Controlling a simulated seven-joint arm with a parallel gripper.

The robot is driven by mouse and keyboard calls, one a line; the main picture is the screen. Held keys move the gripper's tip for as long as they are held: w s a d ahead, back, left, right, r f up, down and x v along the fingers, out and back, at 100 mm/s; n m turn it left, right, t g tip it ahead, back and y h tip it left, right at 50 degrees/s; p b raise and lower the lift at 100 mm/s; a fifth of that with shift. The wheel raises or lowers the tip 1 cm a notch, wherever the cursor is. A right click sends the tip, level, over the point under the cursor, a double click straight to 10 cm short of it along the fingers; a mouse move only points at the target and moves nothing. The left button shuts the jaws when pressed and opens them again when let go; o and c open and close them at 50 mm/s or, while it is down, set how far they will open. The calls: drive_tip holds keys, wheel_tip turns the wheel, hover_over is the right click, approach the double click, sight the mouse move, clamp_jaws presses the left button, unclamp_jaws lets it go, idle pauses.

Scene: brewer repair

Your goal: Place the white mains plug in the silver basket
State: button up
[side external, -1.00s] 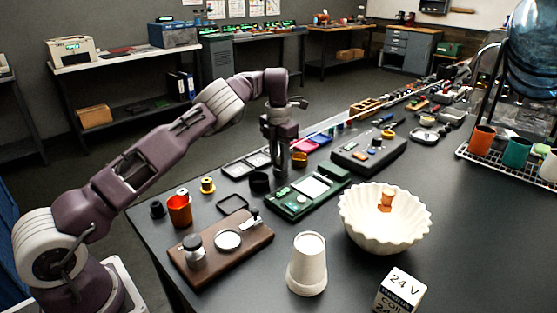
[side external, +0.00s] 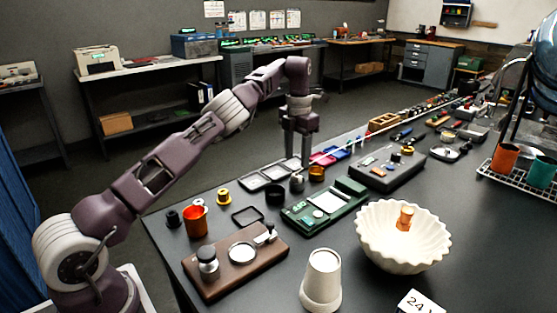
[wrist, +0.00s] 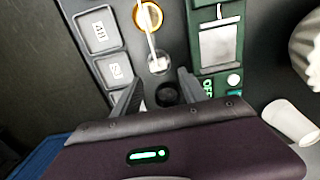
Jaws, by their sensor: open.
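My gripper (side external: 298,158) is open and empty, raised above the left part of the black bench. In the wrist view its fingers (wrist: 160,76) are spread wide. A small silver cup (side external: 297,182), which looks like the silver basket, stands below the gripper. It shows just ahead of the fingertips in the wrist view (wrist: 158,66). A pale shape, likely the white mains plug (wrist: 155,54), shows at this cup, and a thin white strip runs from it across an amber ring. I cannot tell how deep it sits. The plug is not distinguishable in the side view.
A black ring (side external: 275,191) and the amber ring (side external: 316,173) flank the silver cup. Grey trays (side external: 253,182) lie on the left and a green device (side external: 322,207) on the right. A brown board (side external: 220,278), white cup (side external: 321,280) and fluted bowl (side external: 380,250) stand nearer.

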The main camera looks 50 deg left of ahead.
wheel_tip(320, 180, up, 12)
drive_tip(key=s+a+m+t, duration=0.1)
drive_tip(key=s+m+t, duration=0.1)
drive_tip(key=s+m, duration=0.15)
drive_tip(key=s+d+r+m+t+h, duration=0.2)
drive_tip(key=s+d+r+m, duration=0.2)
drive_tip(key=s+r+m, duration=0.35)
drive_tip(key=s+d+r+m, duration=0.2)
drive_tip(key=s+d+m, duration=0.7)
drive_tip(key=s, duration=0.4)
drive_tip(key=s+d+f+m+y, duration=0.1)
drive_tip(key=s+f+m, duration=0.3)
drive_tip(key=s+m, duration=0.4)
drive_tip(key=s+d+f+m+t+y, duration=0.1)
drive_tip(key=s+d+f+m, duration=0.2)
drive_tip(key=s+f+m, duration=0.2)
drive_tip(key=s+m, duration=0.3)
drive_tip(key=s, duration=0.1)
drive_tip(key=shift+d+f+t, duration=0.25)
drive_tip(key=shift+d+t, duration=0.05)
drive_tip(key=shift+d, duration=0.1)
